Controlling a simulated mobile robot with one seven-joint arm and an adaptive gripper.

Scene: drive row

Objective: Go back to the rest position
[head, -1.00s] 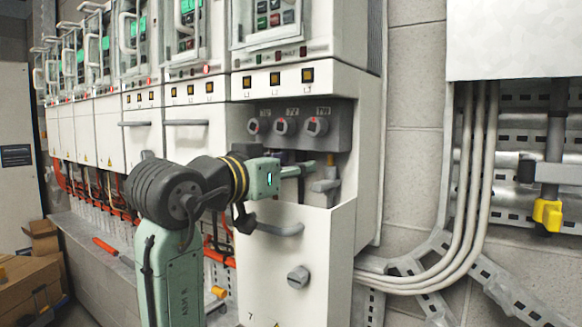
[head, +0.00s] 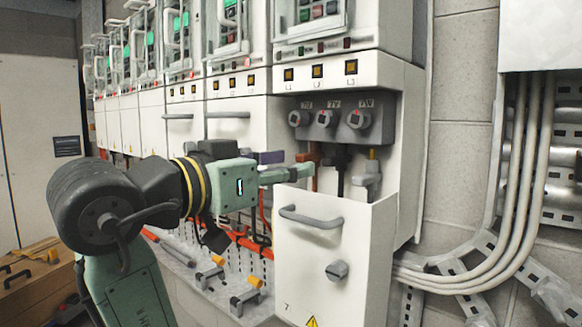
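My gripper (head: 300,172) points right at the open lower compartment of the nearest drive cabinet (head: 335,250). Its fingers lie in front of or beside a brown-orange conductor (head: 315,160) under the terminal block (head: 340,121); whether they touch it cannot be told. The fingers show edge-on and small, so open or shut does not show. A black conductor (head: 341,160) and a grey clamp-like part (head: 369,184) with a yellow top stand further right in the compartment. My arm reaches in from the lower left and is bent at the elbow.
The cabinet's front panel has a grey handle (head: 311,217) and a knob (head: 337,270). More drive cabinets (head: 150,125) run off to the left. Grey-and-yellow parts (head: 246,296) lie on the ledge below. Pale cables (head: 515,190) run down the right wall. A wooden crate (head: 35,280) stands lower left.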

